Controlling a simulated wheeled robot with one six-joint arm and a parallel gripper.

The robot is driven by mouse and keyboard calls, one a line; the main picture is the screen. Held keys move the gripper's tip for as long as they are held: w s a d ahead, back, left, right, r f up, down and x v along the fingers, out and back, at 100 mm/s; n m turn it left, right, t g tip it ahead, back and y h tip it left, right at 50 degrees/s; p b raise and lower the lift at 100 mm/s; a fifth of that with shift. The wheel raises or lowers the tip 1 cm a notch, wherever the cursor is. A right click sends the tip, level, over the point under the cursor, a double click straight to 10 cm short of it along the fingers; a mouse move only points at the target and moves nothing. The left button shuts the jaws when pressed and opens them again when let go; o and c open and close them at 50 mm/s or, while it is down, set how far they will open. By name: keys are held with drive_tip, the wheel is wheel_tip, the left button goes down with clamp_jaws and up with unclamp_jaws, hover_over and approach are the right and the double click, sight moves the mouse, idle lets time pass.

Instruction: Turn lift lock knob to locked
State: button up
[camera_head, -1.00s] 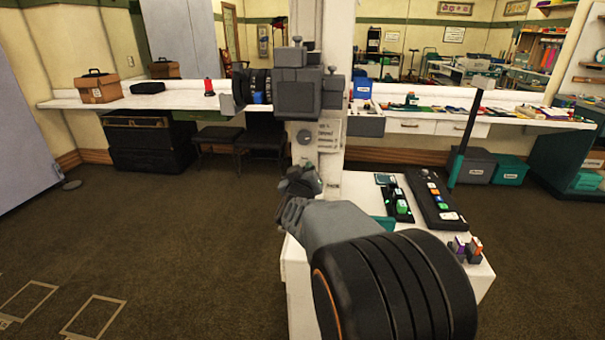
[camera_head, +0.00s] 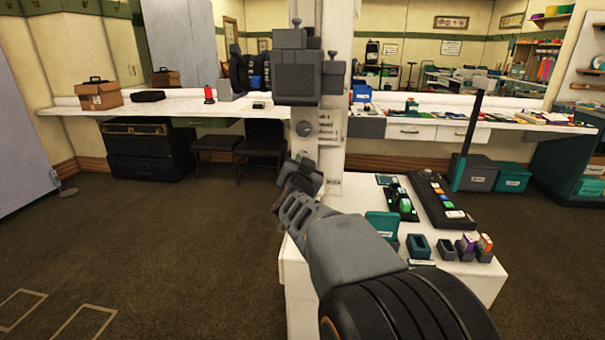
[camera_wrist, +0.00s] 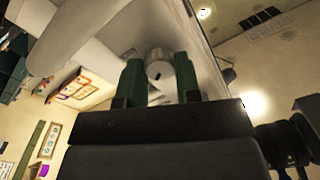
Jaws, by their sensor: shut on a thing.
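A pale grey round knob (camera_wrist: 159,64) with a small dark mark on its face shows in the wrist view. It sits between the two green fingers of my gripper (camera_wrist: 160,80), which is shut on it, one finger against each side. In the head view my gripper (camera_head: 298,175) is at the left edge of the white column (camera_head: 333,160). The held knob is hidden there behind the gripper and wrist. The lock markings cannot be read.
A grey round dial (camera_head: 304,128) and a dark grey box (camera_head: 306,78) are on the column above my gripper. A white stand (camera_head: 470,272) with control panels and small boxes is at lower right.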

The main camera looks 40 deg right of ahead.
drive_tip(key=shift+m+b, duration=1.8)
drive_tip(key=shift+m, duration=2.3)
drive_tip(key=o, duration=0.9)
